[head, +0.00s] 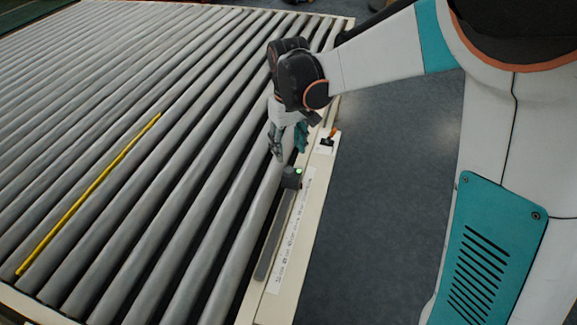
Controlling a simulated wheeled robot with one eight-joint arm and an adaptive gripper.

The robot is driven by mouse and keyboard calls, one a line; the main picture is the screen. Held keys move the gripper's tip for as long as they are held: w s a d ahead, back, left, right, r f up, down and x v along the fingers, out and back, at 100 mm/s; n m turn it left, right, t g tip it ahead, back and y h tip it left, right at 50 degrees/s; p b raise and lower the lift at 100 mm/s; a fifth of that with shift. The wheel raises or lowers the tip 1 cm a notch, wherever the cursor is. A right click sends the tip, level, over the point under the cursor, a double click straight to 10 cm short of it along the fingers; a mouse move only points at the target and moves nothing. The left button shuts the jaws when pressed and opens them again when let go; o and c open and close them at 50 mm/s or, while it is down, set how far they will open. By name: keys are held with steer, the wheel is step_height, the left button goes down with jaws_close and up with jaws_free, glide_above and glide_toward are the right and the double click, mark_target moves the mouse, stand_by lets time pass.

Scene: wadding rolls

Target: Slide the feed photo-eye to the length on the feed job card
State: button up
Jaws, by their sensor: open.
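The feed photo-eye (291,178) is a small dark block with a lit green spot on top. It sits at the far part of a dark rail (268,250) on the cream side frame of the roller bed. A white printed scale strip (291,230) runs beside the rail; its marks are too small to read. My gripper (288,146) hangs open just beyond the photo-eye, over the edge of the rollers, and appears apart from it. I cannot make out a feed job card.
Grey rollers (130,190) fill the left, with a yellow strip (90,192) lying along them. A white plate with a small orange and black part (328,140) is on the side frame right of my gripper. Dark floor (375,200) lies clear to the right.

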mark_target(289, 169)
step_height(289, 169, down, 8)
steer(key=shift+f+b, duration=0.25)
steer(key=shift+b, duration=0.6)
jaws_close()
